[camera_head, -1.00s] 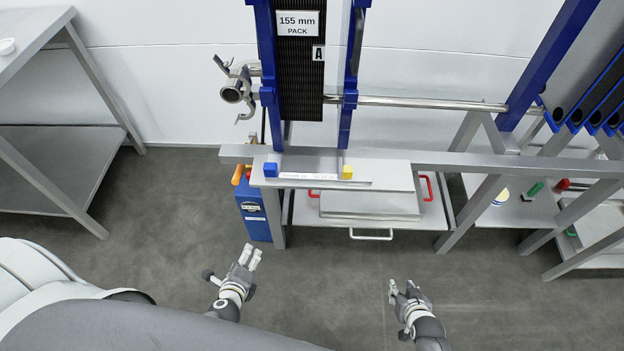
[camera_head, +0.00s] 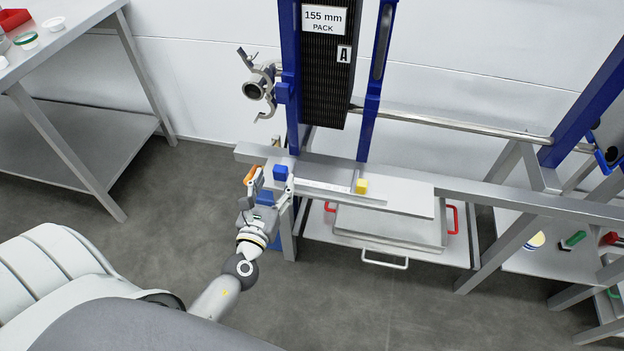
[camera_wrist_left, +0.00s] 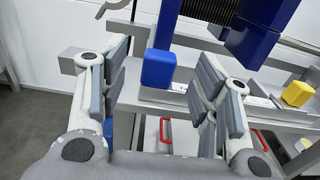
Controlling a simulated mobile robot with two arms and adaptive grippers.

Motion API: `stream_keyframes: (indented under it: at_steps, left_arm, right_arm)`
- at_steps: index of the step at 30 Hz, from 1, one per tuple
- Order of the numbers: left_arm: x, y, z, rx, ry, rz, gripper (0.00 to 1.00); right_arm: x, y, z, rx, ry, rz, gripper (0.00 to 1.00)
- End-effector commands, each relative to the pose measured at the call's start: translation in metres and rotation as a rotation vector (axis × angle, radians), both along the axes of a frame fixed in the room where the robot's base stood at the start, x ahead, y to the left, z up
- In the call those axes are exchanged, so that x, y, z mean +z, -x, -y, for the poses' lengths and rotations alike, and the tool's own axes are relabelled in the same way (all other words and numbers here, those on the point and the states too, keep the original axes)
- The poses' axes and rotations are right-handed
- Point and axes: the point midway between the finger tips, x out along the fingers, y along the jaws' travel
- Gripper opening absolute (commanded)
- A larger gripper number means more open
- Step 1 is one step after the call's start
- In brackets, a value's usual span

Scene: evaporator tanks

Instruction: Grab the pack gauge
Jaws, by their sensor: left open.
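The pack gauge is a flat bar (camera_head: 325,189) with pale markings, a blue block (camera_head: 280,172) at its left end and a yellow block (camera_head: 361,186) at its right end. It lies on the light grey shelf plate (camera_head: 415,204) under the upright pack. My left gripper (camera_head: 272,182) is open at the blue end. In the left wrist view the blue block (camera_wrist_left: 158,69) shows between the open fingers, seemingly just beyond them, and the yellow block (camera_wrist_left: 297,94) is at the right. I cannot tell whether a finger touches the block. My right gripper is out of view.
The dark plate pack (camera_head: 327,80), labelled 155 mm, stands between blue posts (camera_head: 376,75) above the gauge. A metal clamp fitting (camera_head: 255,88) sticks out to its left. A grey table (camera_head: 85,45) is at far left.

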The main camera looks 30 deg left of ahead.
Motion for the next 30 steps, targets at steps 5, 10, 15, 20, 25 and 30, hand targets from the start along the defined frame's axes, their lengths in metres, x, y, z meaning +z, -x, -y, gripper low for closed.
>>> stream_keyframes:
  at_steps: [5,10,15,20,25,30]
  left_arm:
    - [0.0,-0.01,-0.003,0.002,0.002,0.0,0.57]
    - [0.002,-0.027,-0.006,0.002,0.004,0.002,0.57]
    - [0.001,-0.049,-0.011,0.002,0.002,0.001,0.57]
    - [0.001,-0.059,-0.014,0.001,0.003,0.0,0.57]
    - [0.0,-0.06,-0.014,0.0,0.003,-0.001,0.57]
    - [0.0,-0.06,-0.014,0.001,0.003,0.0,0.46]
  right_arm:
    - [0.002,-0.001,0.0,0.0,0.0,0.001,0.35]
    - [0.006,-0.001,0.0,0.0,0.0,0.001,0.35]
    - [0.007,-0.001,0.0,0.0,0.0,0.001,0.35]
    - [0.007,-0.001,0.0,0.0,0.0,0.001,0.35]
    - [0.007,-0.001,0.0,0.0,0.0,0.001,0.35]
    - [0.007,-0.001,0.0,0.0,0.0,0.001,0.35]
